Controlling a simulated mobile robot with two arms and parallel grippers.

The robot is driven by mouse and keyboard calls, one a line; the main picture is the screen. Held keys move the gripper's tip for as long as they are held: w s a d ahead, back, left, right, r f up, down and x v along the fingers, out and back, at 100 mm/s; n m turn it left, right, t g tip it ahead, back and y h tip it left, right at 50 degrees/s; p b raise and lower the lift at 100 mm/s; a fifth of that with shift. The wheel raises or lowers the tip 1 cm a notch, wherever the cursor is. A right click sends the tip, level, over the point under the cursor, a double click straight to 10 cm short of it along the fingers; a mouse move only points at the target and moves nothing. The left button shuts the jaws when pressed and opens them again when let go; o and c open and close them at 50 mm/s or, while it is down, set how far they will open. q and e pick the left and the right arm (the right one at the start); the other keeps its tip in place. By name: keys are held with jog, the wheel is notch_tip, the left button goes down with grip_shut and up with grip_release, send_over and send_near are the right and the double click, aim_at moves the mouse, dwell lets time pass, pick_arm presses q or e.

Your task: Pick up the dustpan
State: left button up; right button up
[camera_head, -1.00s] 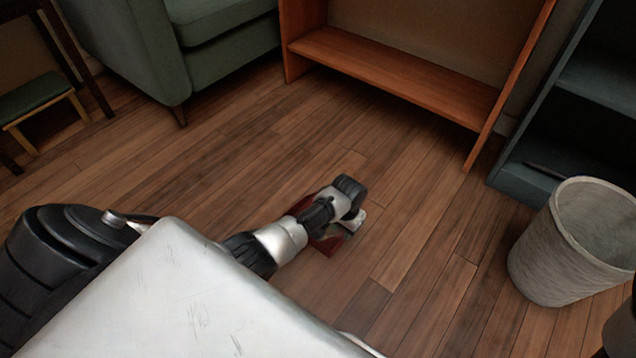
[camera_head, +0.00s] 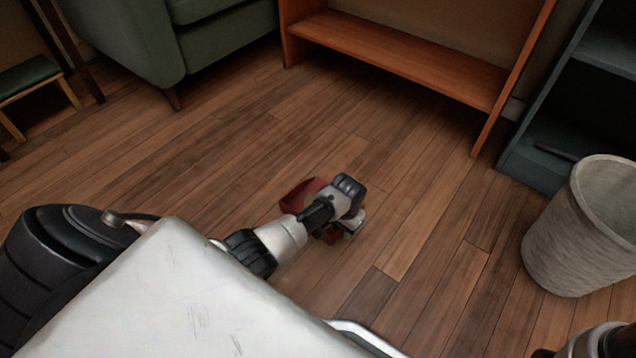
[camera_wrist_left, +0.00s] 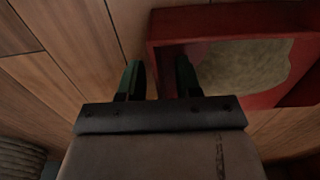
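The red dustpan (camera_head: 301,194) lies on the wooden floor, partly hidden under my left arm in the head view. In the left wrist view the dustpan (camera_wrist_left: 170,30) fills the upper right, with a red rim around a greyish inner surface. My left gripper (camera_head: 350,226) is low over it. In the wrist view its two dark green fingers (camera_wrist_left: 159,80) are apart, with the dustpan's left edge showing between them. I cannot tell whether they touch it. My right gripper is not visible; only part of that arm shows at the bottom right.
A light wastebasket (camera_head: 577,238) stands at the right beside a dark shelf (camera_head: 540,165). An orange-brown wooden bookcase (camera_head: 400,62) and a green armchair (camera_head: 150,50) stand at the back. A small green-topped stool (camera_head: 28,78) is at the far left. The floor between is clear.

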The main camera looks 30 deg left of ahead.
pick_arm(q)
jog(key=shift+c, duration=0.3)
grip_shut()
jog(key=shift+r, duration=0.1)
